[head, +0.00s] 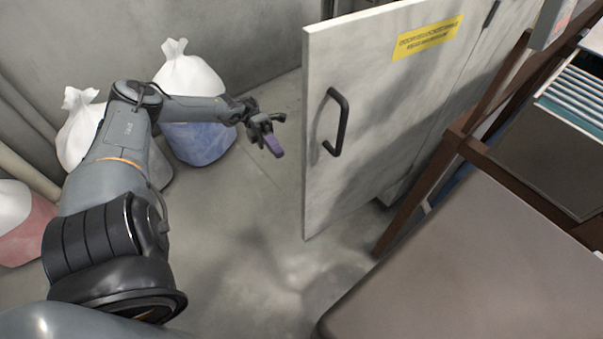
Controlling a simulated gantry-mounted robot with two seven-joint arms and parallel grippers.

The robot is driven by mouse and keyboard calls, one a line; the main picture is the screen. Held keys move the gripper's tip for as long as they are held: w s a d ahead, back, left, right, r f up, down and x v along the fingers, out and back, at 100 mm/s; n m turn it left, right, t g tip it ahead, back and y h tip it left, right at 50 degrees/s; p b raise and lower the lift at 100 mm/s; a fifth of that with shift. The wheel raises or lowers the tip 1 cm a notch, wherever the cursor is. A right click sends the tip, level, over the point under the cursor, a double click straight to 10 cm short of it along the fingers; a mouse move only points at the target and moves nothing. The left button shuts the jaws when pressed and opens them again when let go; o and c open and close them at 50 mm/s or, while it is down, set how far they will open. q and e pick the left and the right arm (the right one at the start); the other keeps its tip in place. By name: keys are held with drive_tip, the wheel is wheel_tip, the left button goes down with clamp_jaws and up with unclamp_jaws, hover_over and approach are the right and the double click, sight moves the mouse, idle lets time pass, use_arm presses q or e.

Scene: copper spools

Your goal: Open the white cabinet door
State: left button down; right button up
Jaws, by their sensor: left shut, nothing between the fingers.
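The white cabinet door (385,110) is right of centre in the head view, with a yellow label (428,38) near its top. Its left edge shows its thickness and seems to stand out from the cabinet body behind, so the door looks ajar; how far I cannot tell. A black bar handle (342,122) is on the door's face near that left edge. My left gripper (274,147) is shut and empty, with purple fingertips pointing down. It is left of the door's edge, apart from the handle. My right gripper is not in view.
White, blue and red bags (190,85) stand by the wall at left. A brown table or seat top (470,270) fills the lower right, beside a brown-framed shelf (545,150) with books. Bare floor (235,230) lies between my left arm and the door.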

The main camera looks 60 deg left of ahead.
use_arm(q)
drive_tip(key=w+d, duration=0.1)
drive_tip(key=d, duration=1)
drive_tip(key=shift+w+d, duration=0.15)
drive_tip(key=shift+d, duration=0.1)
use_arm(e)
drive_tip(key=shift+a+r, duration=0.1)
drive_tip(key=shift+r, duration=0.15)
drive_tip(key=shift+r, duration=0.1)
